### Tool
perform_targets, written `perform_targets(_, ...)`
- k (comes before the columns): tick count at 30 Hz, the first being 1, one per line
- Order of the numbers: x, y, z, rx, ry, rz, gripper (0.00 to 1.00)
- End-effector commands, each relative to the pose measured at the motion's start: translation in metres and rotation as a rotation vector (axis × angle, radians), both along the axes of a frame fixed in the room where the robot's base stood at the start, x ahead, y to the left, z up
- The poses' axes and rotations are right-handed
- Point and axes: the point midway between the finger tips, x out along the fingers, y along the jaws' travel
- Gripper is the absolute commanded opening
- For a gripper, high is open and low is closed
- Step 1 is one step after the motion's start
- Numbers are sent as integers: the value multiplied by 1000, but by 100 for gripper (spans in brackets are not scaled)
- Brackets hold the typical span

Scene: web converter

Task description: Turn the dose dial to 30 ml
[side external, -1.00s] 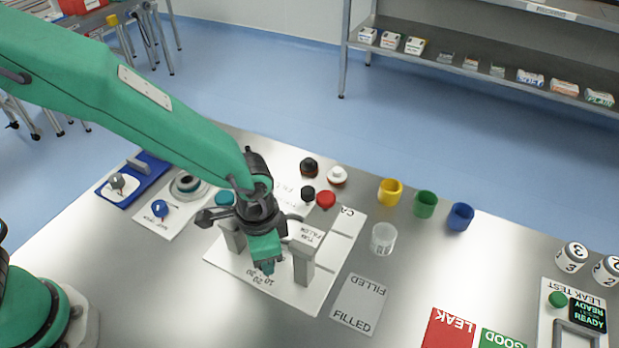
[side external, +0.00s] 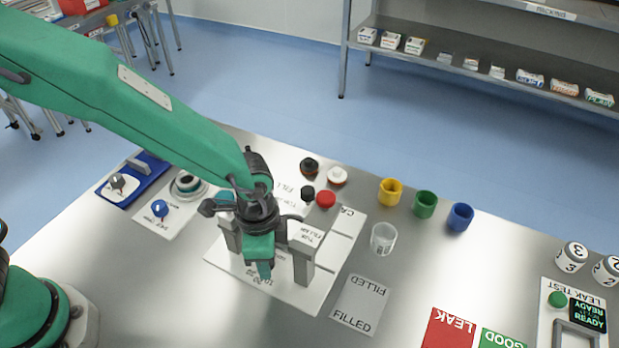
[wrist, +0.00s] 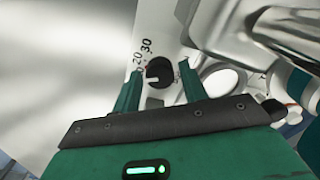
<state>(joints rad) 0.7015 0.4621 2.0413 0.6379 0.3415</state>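The dose dial (wrist: 159,72) is a small round black knob with a white mark on its face, on a white panel in the wrist view. The printed 20 (wrist: 137,58) and 30 (wrist: 147,45) lie at its upper left; another number is partly hidden by a finger. A small red mark shows at the dial's left edge. My gripper (wrist: 160,74) is open, with one green finger on each side of the dial and gaps visible. In the side view my gripper (side external: 263,272) points down over the filler panel (side external: 318,285) and hides the dial.
Grey filler posts (side external: 303,262) stand close to my gripper on the right, with another on the left. A clear cup (side external: 383,238) stands right of the panel. Yellow, green and blue cups are farther back. The table's front left is clear.

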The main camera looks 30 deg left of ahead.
Motion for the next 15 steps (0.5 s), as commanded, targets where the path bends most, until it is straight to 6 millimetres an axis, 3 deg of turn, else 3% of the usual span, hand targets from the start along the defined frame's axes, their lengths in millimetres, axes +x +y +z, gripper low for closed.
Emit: perform_targets(15,0,0,6,-1,-2,1,52)
